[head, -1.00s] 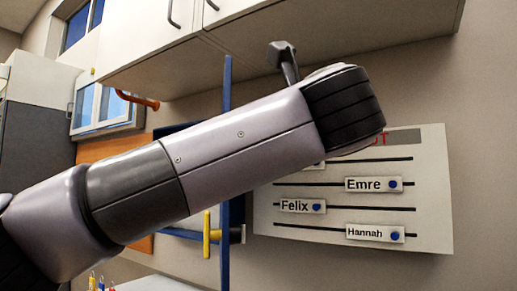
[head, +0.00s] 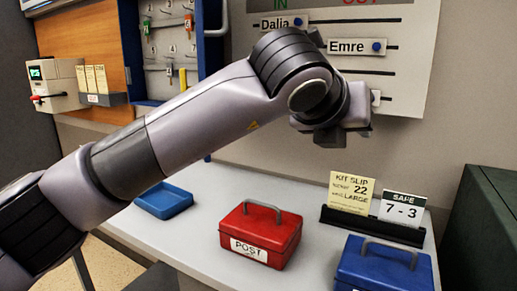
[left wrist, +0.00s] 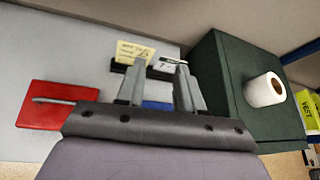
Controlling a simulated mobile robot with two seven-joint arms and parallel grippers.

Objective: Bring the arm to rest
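My left arm crosses the head view from the lower left, bent at a dark ribbed joint, with its left gripper (head: 340,125) over the desk, in front of the white name board (head: 405,60). In the left wrist view the left gripper (left wrist: 160,66) has its two grey fingers apart with nothing between them. It hangs above the desk (head: 205,185), apart from the things on it. My arm hides the lower part of the board. My right gripper is not in view.
On the desk stand a red POST box (head: 262,228), a blue box (head: 385,268), a blue tray (head: 164,200) and a card holder (head: 370,228). A key cabinet (head: 170,60) hangs on the wall. A dark green safe (left wrist: 228,90) with a white roll (left wrist: 264,90) stands right.

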